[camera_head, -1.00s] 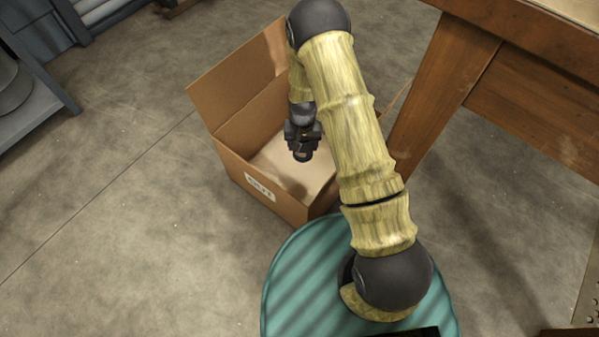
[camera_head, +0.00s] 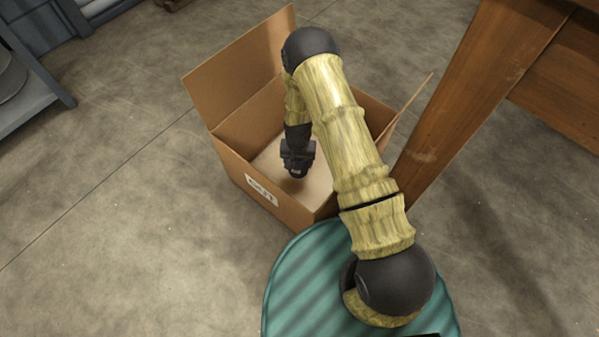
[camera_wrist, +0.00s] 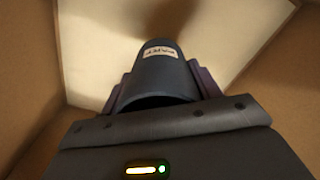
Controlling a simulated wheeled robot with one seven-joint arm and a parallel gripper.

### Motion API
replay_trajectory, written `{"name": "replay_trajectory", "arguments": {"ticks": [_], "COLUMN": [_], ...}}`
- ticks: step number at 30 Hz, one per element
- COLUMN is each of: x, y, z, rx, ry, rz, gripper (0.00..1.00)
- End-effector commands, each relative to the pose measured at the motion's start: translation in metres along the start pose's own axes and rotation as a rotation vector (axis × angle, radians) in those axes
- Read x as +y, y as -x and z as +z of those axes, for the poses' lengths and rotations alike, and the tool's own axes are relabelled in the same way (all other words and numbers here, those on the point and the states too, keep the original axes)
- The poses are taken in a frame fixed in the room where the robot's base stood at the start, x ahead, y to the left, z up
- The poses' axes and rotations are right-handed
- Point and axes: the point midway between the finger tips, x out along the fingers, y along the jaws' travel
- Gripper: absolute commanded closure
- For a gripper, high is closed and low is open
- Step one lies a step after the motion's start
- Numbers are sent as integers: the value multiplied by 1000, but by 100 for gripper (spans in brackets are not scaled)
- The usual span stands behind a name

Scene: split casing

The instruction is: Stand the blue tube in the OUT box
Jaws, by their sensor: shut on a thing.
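The OUT box (camera_head: 238,168) is an open brown cardboard carton on the floor with its flaps spread. A white label (camera_head: 262,190) is on its front wall. My gripper (camera_head: 298,162) points down inside the box opening and is shut on the blue tube. The tube (camera_wrist: 155,82) shows dark blue with a small pale label in the wrist view, between the dark fingers. In the head view the tube is small and dark below the gripper. The pale box floor (camera_wrist: 100,40) lies beyond it; I cannot tell whether the tube touches it.
A wooden table leg (camera_head: 455,110) stands close to the box's right side. A grey shelf unit (camera_head: 40,85) is at the far left. Bare concrete floor (camera_head: 110,220) is free to the left. Box walls (camera_wrist: 285,110) surround the gripper closely in the wrist view.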

Motion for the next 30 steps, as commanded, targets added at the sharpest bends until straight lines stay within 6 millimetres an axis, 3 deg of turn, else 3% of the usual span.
{"name": "replay_trajectory", "arguments": {"ticks": [1,3,14,23,30], "x": [0,0,0,0,0], "y": [-13,-18,-19,-55,-54], "z": [0,0,0,0,0], "rx": [0,0,0,1,1], "ry": [0,0,0,1,0], "rz": [0,0,0,0,0], "gripper": [66,66,66,66,66]}}
